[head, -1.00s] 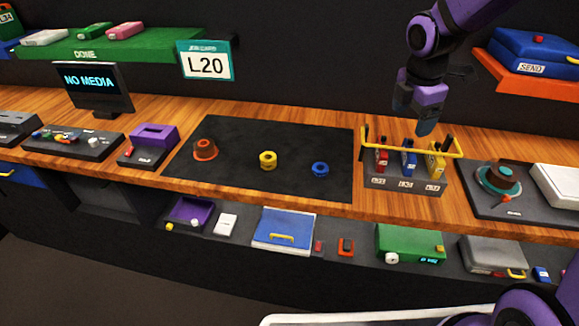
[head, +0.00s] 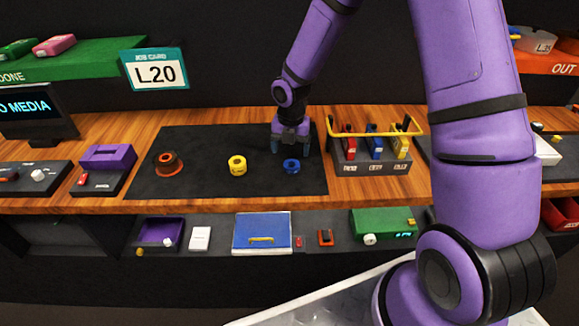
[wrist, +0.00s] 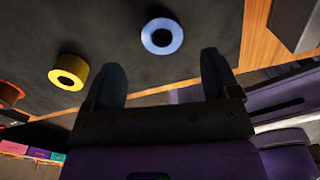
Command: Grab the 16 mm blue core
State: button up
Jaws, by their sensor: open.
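The blue core (head: 291,165), a small ring with a dark hole, lies on the dark mat (head: 200,191) at its right side. In the wrist view the blue core (wrist: 162,25) lies beyond the fingertips, roughly in line with the gap between them. My gripper (head: 291,150) is above and just behind the core in the head view, pointing down. In the wrist view my gripper (wrist: 165,75) is open, with its two fingers apart and nothing between them. I see no contact with the core.
A yellow core (head: 237,166) and an orange-red flanged core (head: 168,164) sit to the left on the mat. Right of the mat stands a rack (head: 370,167) with a yellow rail and red, blue and yellow items. A purple box (head: 108,157) is left of the mat.

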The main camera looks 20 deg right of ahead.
aim_at(292, 162)
jog(key=shift+d+f, duration=0.15)
jog(key=shift+f, duration=2.85)
jog(key=c, duration=1)
